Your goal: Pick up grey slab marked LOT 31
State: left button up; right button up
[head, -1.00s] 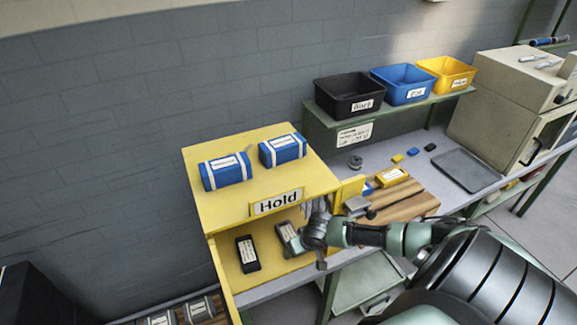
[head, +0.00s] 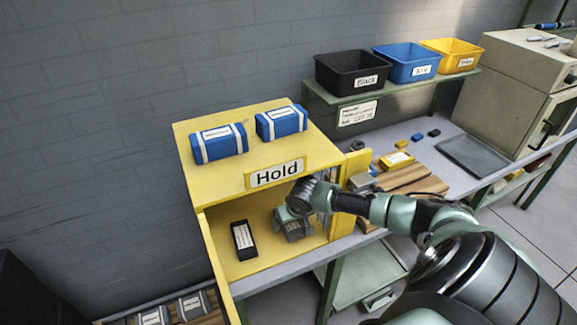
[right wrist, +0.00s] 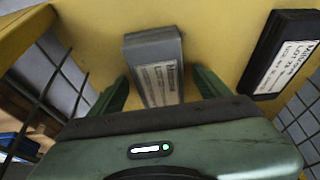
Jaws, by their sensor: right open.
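A grey slab (right wrist: 155,60) with a white label lies on the floor of the yellow "Hold" cabinet. The label is too blurred to read, so I cannot tell its lot. My right gripper (right wrist: 161,88) is open, with one finger on each side of the slab's near part; contact is not clear. In the head view my right gripper (head: 293,226) is inside the open cabinet and largely covers this slab. A black slab (head: 243,240) with a white label lies to its left; it also shows in the right wrist view (right wrist: 283,55). My left gripper is not in view.
The cabinet (head: 187,155) has its yellow doors open, and two blue packs (head: 220,143) lie on top. More grey slabs (head: 192,306) lie low at left. Another grey block (head: 361,183) is by the wooden boards. Black, blue and yellow bins (head: 352,82) stand on a shelf.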

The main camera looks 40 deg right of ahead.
jog(key=c, duration=1.5)
grip_shut()
jog(key=shift+r, duration=0.1)
